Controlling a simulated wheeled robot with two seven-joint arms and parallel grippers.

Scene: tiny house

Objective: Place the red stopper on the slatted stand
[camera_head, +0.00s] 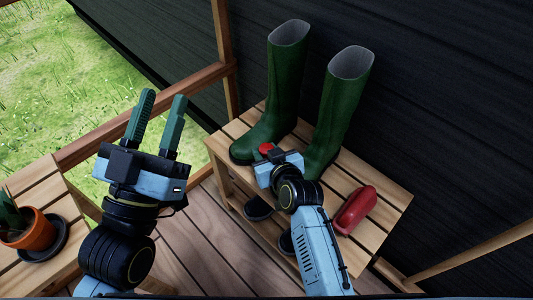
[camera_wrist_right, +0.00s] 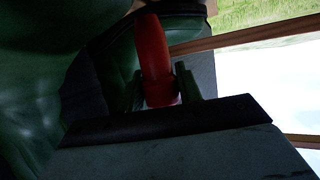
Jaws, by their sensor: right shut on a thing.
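The red stopper (camera_head: 266,148) shows at the tip of my right gripper (camera_head: 272,156), above the slatted stand (camera_head: 376,196) and close to the green boots. In the right wrist view the stopper (camera_wrist_right: 153,60) stands between the two fingers of my right gripper (camera_wrist_right: 160,92), which are shut on it. Whether the stopper touches the slats is hidden by the gripper. My left gripper (camera_head: 156,118) is raised at the left, with its two green fingers apart and nothing between them.
Two green boots (camera_head: 283,85) (camera_head: 340,110) stand on the stand. A red rounded object (camera_head: 355,208) lies on its right part. Dark shoes (camera_head: 258,207) sit on a lower level. A potted plant (camera_head: 33,232) stands on a wooden table (camera_head: 38,180) at left. A dark wall rises behind.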

